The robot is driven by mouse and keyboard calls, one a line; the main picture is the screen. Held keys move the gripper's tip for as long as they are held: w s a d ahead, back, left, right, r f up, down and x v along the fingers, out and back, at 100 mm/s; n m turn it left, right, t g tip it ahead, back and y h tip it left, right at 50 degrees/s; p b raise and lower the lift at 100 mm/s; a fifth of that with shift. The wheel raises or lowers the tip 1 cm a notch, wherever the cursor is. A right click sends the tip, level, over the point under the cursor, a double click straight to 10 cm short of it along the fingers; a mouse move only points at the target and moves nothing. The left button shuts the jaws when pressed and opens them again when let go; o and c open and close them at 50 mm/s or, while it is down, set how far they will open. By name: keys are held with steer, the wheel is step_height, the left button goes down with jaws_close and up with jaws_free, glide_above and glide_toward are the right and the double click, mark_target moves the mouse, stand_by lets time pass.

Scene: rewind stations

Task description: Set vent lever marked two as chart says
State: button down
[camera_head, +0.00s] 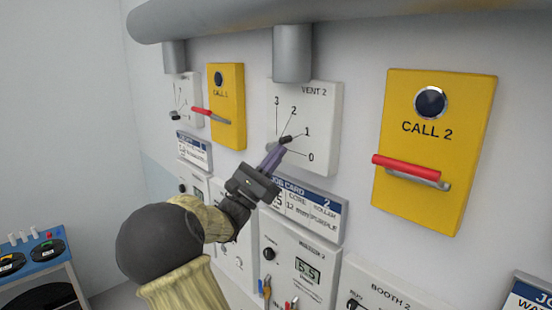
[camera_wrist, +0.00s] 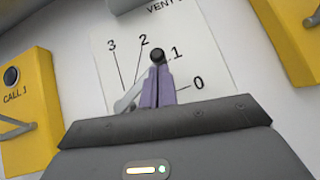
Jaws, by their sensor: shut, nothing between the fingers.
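The VENT 2 panel (camera_head: 325,115) is a white plate on the wall with marks 0, 1, 2 and 3 fanned out from lower right to upper left. Its lever has a grey arm and a black knob (camera_head: 286,140). In the wrist view the knob (camera_wrist: 157,55) is near the 1 mark, just beyond my fingertips. My gripper (camera_head: 271,158) has purple fingers, shut with nothing between them, at the lever knob. I cannot tell whether the fingers touch it. The fingers (camera_wrist: 156,88) hide part of the lever and dial. A job card marked 2 (camera_head: 312,205) hangs below, partly hidden by my gripper.
A yellow CALL 2 box (camera_head: 415,190) with a red-topped handle (camera_head: 405,167) juts out at right. A yellow CALL 1 box (camera_head: 227,120) and another vent panel (camera_head: 184,90) are at left. A grey pipe (camera_head: 240,20) runs above. A display panel (camera_head: 300,262) is below.

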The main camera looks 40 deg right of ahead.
steer(key=shift+r, duration=0.35)
steer(key=shift+s, duration=0.1)
steer(key=d+f+b+v, duration=0.2)
steer(key=b+v, duration=0.6)
steer(key=v, duration=0.4)
steer(key=shift+s+a+f, duration=0.25)
steer(key=shift+s+f, duration=0.15)
steer(key=shift+s, duration=0.2)
